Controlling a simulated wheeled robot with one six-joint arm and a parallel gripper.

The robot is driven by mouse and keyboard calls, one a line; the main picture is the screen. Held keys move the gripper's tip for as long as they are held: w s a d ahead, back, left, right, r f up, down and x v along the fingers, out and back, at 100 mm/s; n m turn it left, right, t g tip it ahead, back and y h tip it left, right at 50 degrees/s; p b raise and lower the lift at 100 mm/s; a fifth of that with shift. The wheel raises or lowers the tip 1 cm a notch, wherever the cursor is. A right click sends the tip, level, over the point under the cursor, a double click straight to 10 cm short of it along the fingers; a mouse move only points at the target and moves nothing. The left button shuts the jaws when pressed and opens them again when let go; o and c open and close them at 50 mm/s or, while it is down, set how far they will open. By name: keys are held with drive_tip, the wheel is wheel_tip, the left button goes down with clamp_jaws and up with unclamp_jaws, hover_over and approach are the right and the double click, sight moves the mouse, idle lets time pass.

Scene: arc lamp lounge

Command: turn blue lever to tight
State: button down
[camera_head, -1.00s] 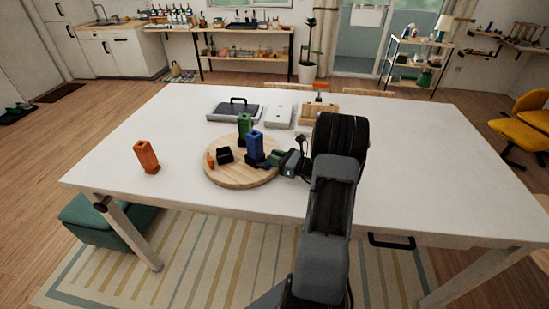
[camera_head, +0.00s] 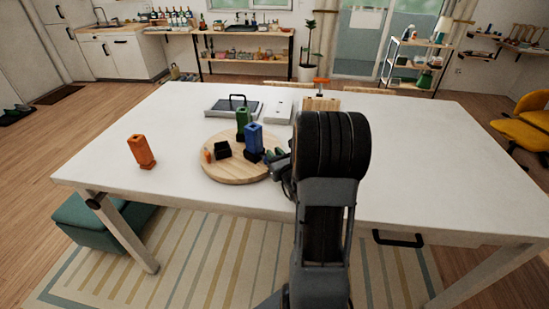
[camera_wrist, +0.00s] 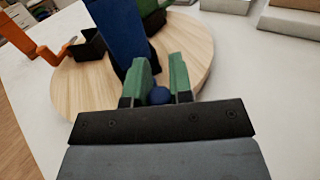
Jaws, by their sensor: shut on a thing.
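A blue upright block (camera_head: 253,138) stands on a round wooden board (camera_head: 235,172) on the white table. In the wrist view the blue block (camera_wrist: 122,32) rises just beyond my fingers, slightly left of centre. My gripper (camera_wrist: 160,78) has green fingers, shut on a rounded blue end (camera_wrist: 160,96), which looks like the blue lever's knob. The rest of the lever and any tight marking are hidden or too small to tell. In the head view my gripper (camera_head: 274,156) is at the blue block's right side, partly hidden by my arm.
A green block (camera_head: 242,120), a black open box (camera_head: 222,149) and a small orange piece (camera_head: 207,155) share the board. An orange block (camera_head: 141,150) stands alone at left. A grey tray (camera_head: 220,106) and white box (camera_head: 278,110) lie behind. The table's right side is clear.

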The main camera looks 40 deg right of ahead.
drive_tip(key=shift+m+h, duration=0.3)
drive_tip(key=shift+h, duration=0.1)
drive_tip(key=c, duration=1)
unclamp_jaws()
drive_tip(key=shift+a, duration=0.1)
